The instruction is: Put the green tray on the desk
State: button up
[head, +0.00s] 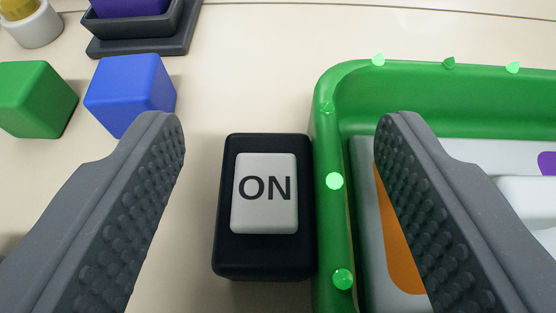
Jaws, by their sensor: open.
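The green tray (450,82) is at the right in the head view, cut off by the right and bottom edges. It has raised green walls with small light-green studs on the rim. A grey, orange and purple-patterned surface shows inside it. My gripper (280,125) is open, its two dark grey fingers wide apart. The right finger appears over the tray's inside, the left finger over bare surface left of the black switch. The tray's left wall appears between the fingers. I cannot tell whether either finger touches anything. No separate desk can be made out.
A black switch block (228,255) marked ON lies beside the tray's left wall, between the fingers. A blue cube (130,90) and a green cube (36,98) sit at the left. A dark holder (140,43) with a purple block (128,6) and a white cylinder (32,28) stand behind.

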jog(key=p+v, duration=0.1)
jog(key=v, duration=0.9)
jog(key=shift+s+r, duration=0.2)
jog(key=shift+s, duration=0.1)
jog(key=shift+s+r, duration=0.1)
jog(key=shift+s, duration=0.5)
